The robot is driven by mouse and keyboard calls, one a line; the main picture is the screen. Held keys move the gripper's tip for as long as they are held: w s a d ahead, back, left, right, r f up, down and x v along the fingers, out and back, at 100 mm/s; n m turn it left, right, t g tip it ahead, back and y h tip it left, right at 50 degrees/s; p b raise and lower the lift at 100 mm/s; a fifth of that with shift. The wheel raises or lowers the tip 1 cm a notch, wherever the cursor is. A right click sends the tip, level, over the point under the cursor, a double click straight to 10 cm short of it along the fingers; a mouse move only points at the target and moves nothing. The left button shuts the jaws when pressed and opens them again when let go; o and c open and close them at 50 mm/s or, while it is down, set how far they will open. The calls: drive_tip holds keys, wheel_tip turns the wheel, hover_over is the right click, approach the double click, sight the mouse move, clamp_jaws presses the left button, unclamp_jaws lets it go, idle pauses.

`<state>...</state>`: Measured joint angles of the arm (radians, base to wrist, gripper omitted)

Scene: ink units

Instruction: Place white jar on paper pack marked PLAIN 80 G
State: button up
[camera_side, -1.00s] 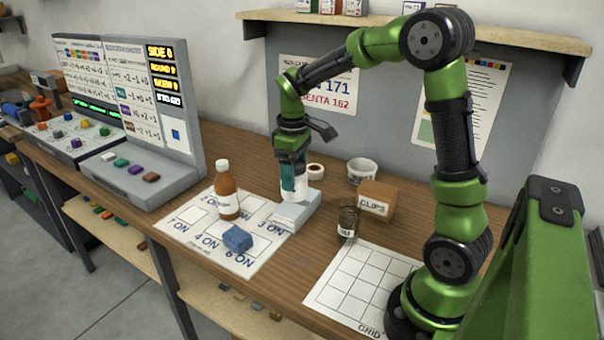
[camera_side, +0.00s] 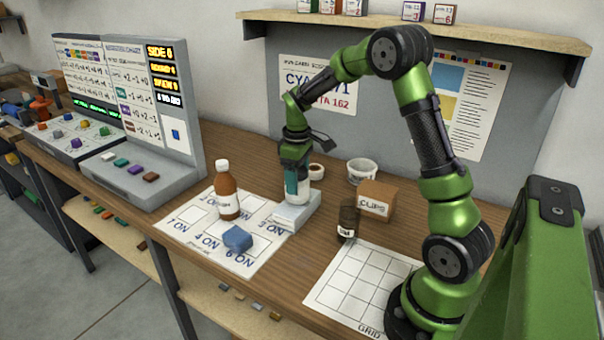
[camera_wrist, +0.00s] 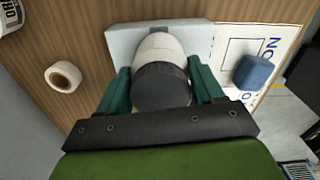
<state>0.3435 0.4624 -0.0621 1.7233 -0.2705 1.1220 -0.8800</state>
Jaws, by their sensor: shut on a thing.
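My gripper (camera_side: 297,184) points down over the paper pack (camera_side: 289,218), a pale flat block on the bench beside the numbered mat. It is shut on the white jar (camera_side: 300,192), whose lower part shows below the fingers. In the wrist view the white jar (camera_wrist: 158,48) with its dark lid is between the two teal fingers (camera_wrist: 160,88), and the pack (camera_wrist: 120,38) lies under it. The jar looks upright over the pack. I cannot tell for sure whether its base touches the pack. The marking on the pack is not readable.
A brown bottle (camera_side: 227,193) and a blue block (camera_side: 237,238) stand on the numbered mat (camera_side: 188,220). A tape roll (camera_side: 316,171), a white tub (camera_side: 362,171), a CLIPS box (camera_side: 377,199) and a dark jar (camera_side: 347,219) are right of the pack. The grid sheet (camera_side: 352,285) is clear.

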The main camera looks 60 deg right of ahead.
drive_tip(key=shift+f, duration=0.25)
drive_tip(key=shift+f, duration=0.15)
drive_tip(key=o, duration=1.1)
drive_tip(key=shift+o, duration=0.2)
wheel_tip(320, 180, up, 12)
drive_tip(key=shift+r, duration=0.1)
drive_tip(key=s+a+r+m+t+y, duration=0.1)
drive_tip(key=s+a+m+t, duration=0.2)
drive_tip(key=s+a, duration=0.5)
drive_tip(key=s+a+r+m+t+y, duration=0.1)
drive_tip(key=s+a+t, duration=0.3)
drive_tip(key=s+a, duration=0.4)
drive_tip(key=a+r+m, duration=0.1)
drive_tip(key=a, duration=0.2)
drive_tip(key=shift+s+a+r+m, duration=0.15)
drive_tip(key=shift+a+r+m, duration=0.1)
drive_tip(key=shift+a+m, duration=0.15)
